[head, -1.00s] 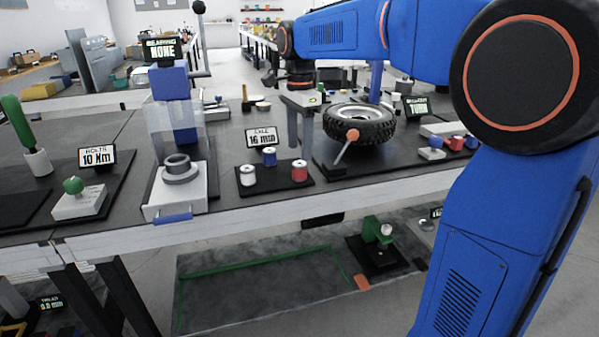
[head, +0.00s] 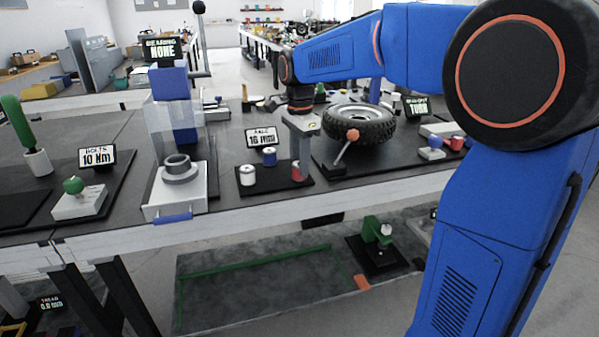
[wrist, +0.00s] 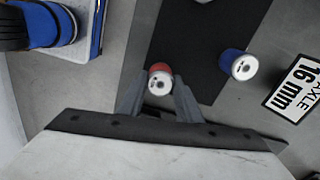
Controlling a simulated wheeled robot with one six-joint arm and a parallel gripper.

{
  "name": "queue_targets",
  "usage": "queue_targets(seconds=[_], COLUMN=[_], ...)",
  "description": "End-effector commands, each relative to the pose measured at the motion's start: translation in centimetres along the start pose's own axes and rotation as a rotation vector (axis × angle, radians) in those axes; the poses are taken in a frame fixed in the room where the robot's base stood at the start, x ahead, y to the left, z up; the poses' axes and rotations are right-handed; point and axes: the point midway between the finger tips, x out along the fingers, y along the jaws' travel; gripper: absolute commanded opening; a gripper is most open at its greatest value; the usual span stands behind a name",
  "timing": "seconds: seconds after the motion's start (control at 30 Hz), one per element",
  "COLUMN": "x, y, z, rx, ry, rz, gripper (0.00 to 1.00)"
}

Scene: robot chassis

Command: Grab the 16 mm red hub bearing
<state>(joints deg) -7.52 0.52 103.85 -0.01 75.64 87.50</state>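The red hub bearing (head: 296,171), a small red cylinder with a white top, stands at the right end of a black mat (head: 275,184). It also shows in the wrist view (wrist: 160,76). My gripper (head: 300,158) is over it, pointing down. In the wrist view my gripper's (wrist: 160,84) two fingers are apart, one on each side of the red bearing; I cannot make out firm contact. A blue bearing (head: 269,157) and a white bearing (head: 247,176) stand on the same mat. The blue one (wrist: 238,65) is right of my fingers in the wrist view.
The sign (head: 261,138) behind the mat reads axle 16 mm. A wheel with a tyre (head: 358,127) and an orange-knobbed lever (head: 344,147) stand close to the right of my gripper. A press (head: 177,180) stands to the left. The bench between press and mat is clear.

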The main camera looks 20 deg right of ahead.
Motion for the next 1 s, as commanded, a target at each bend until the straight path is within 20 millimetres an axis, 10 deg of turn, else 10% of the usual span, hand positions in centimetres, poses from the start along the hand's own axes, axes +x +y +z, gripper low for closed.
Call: queue_targets(seconds=[0.47,1.0], x=[-1.0,-9.3], y=[-0.1,-0.1], z=[0.0,0.0], rx=[0.0,0.001], ry=[0.0,0.0], rz=[-0.002,-0.002], gripper=[0.08,0.08])
